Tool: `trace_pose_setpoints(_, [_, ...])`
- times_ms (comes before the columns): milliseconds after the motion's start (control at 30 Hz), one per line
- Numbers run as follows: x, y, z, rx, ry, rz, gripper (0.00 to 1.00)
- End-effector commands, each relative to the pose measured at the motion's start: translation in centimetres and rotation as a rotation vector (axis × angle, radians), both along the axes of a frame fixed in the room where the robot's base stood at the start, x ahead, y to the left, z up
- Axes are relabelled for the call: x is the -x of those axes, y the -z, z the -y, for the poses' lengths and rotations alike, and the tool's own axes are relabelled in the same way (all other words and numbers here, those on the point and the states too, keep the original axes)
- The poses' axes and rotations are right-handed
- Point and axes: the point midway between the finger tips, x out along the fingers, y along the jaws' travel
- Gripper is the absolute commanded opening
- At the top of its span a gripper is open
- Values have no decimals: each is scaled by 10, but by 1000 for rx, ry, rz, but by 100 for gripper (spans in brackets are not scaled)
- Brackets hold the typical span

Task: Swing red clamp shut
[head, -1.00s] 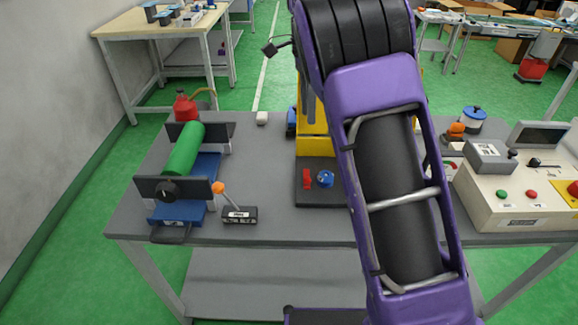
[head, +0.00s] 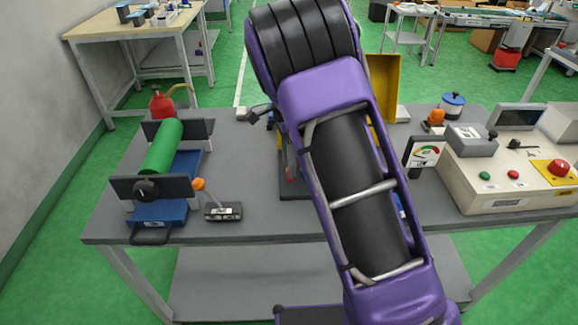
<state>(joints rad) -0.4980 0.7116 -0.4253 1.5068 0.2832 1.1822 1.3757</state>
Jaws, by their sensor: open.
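A green roller (head: 163,147) in a blue-based stand and an orange-knobbed lever box (head: 223,212) stand at left. A red can (head: 161,104) is behind. A yellow upright (head: 383,88), gauge (head: 425,153) and control box (head: 510,180) are to the right.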

Motion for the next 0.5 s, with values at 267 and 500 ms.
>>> trace_pose_setpoints(267, [2, 10, 0, 0, 0, 0, 56])
trace_pose_setpoints(500, [2, 10, 0, 0, 0, 0, 40])
